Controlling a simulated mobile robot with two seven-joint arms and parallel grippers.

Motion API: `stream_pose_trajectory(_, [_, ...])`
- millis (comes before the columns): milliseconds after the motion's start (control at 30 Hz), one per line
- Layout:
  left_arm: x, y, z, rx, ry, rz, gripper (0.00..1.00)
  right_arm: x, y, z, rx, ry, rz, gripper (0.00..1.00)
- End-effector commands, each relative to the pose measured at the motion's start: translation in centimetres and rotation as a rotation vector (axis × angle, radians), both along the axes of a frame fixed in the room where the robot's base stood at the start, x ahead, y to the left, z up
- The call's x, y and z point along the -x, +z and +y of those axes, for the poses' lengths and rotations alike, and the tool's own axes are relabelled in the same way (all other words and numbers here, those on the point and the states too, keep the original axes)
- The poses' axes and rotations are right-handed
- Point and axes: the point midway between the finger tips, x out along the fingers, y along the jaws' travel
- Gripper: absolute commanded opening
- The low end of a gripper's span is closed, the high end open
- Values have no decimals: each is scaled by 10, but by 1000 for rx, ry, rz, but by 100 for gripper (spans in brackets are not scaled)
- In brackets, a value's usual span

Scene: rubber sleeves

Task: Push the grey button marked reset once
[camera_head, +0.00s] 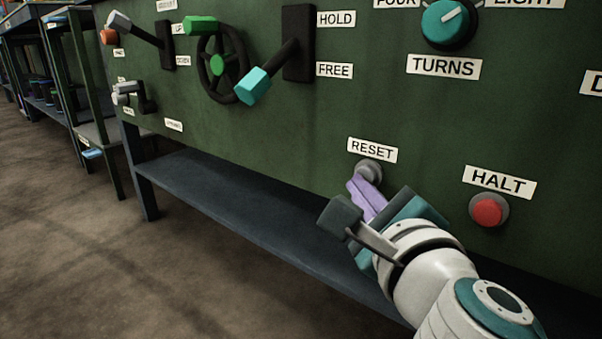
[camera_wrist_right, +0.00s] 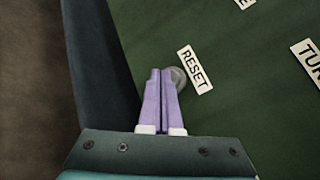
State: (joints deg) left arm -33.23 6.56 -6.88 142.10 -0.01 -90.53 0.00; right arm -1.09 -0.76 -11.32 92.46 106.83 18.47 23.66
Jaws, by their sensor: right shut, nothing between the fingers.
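The grey reset button (camera_head: 370,170) sits on the green panel, just under the white RESET label (camera_head: 372,150). My right gripper (camera_head: 356,184) is shut and empty, its purple fingertips right at the button's lower left in the head view and covering part of it. In the right wrist view the shut fingers (camera_wrist_right: 160,74) overlap the left part of the button (camera_wrist_right: 179,77), beside the RESET label (camera_wrist_right: 194,69). I cannot tell whether the fingertips touch the button. My left gripper is not in view.
A red HALT button (camera_head: 487,211) is to the right of my right gripper. A teal TURNS knob (camera_head: 449,22), a HOLD/FREE lever (camera_head: 254,85) and a handwheel (camera_head: 220,65) are higher on the panel. A dark shelf (camera_head: 240,205) runs below it.

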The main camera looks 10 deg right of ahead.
Motion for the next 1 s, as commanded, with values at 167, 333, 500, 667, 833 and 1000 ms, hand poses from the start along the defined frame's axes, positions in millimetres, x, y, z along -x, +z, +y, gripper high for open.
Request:
stream_pose_trajectory(167, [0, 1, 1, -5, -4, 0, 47, -1, 0, -2, 1, -1, 1, 0])
stream_pose_trajectory(333, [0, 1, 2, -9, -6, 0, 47, -2, 0, -3, 1, -1, 1, 0])
stream_pose_trajectory(500, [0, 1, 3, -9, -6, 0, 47, -2, 0, -3, 1, -1, 1, 0])
stream_pose_trajectory(667, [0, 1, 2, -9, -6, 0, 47, 1, 0, 1, 0, -1, 1, 0])
stream_pose_trajectory(833, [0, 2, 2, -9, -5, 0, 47, 6, 0, 8, 0, -1, 1, 0])
stream_pose_trajectory(1000, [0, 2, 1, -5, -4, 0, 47, 8, 0, 10, 0, 0, 0, 0])
